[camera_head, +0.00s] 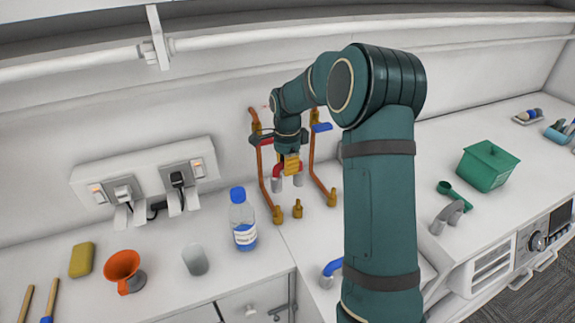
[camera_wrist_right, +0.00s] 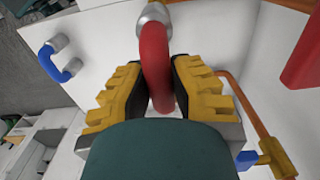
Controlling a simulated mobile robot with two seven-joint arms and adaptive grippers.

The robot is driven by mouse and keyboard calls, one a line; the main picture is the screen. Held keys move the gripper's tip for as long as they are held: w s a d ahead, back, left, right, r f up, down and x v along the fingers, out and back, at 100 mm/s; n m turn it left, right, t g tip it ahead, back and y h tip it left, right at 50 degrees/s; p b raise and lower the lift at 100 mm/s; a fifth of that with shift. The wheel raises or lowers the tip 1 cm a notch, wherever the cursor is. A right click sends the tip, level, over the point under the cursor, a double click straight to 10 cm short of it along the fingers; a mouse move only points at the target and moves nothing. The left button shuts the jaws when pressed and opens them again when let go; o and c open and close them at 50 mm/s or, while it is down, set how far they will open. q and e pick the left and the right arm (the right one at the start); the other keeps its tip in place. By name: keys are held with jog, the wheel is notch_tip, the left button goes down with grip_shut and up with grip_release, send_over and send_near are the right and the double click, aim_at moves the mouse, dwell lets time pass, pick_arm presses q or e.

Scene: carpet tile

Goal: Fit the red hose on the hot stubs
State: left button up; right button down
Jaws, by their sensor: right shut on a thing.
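My right gripper (camera_head: 290,168), with yellow fingers, is shut on the red hose (camera_head: 278,169) near the back wall. In the right wrist view the red hose (camera_wrist_right: 157,65) runs between the yellow fingers (camera_wrist_right: 160,95), with a grey end cuff at the top. In the head view both grey cuffs hang down, apparently above the counter and clear of the brass stubs. Brass stubs stand at the left (camera_head: 278,215), middle (camera_head: 297,209) and right (camera_head: 332,198). Copper pipes rise behind to a red valve handle (camera_head: 265,141) and a blue valve handle (camera_head: 321,127). My left gripper is not in view.
A blue hose (camera_head: 332,268) with grey ends stands at the front, partly behind my arm. A bottle (camera_head: 242,220) stands left of the stubs, with a cup (camera_head: 196,259) and orange funnel (camera_head: 123,268) farther left. A green box (camera_head: 488,166) is at right.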

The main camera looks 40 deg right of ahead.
notch_tip(320, 180, down, 6)
jog(key=b, duration=0.3)
jog(key=shift+r, duration=0.15)
dwell(2.0)
jog(key=shift+f+b, duration=1.4)
jog(key=shift+f, duration=1.1)
jog(key=c, duration=0.9)
grip_release()
notch_tip(320, 180, up, 12)
jog(key=shift+r, duration=0.1)
